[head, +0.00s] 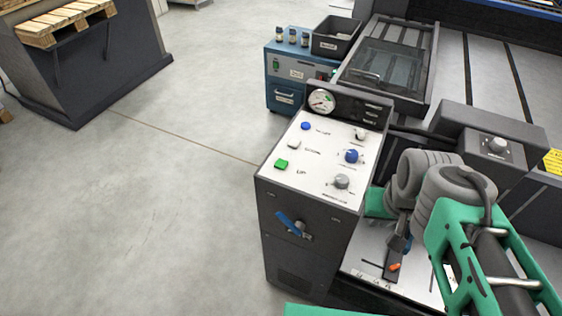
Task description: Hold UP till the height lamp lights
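The green button (281,164) is at the lower left of the white sloped control panel (316,165), and the word UP is printed beside it. A white button (294,145) and a blue button (305,125) sit above it. I cannot pick out a height lamp or tell if one is lit. My arm comes in from the right. My gripper (397,256) seems to be the dark end pointing down, right of the panel and clear of the green button. Its fingers are too small and overlapped to tell whether they are open.
A round gauge (321,101) tops the panel, with several knobs on its right side. A blue handle (290,222) is on the cabinet front. A blue drawer unit (287,85) stands behind. The floor to the left is clear up to a pallet (62,22).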

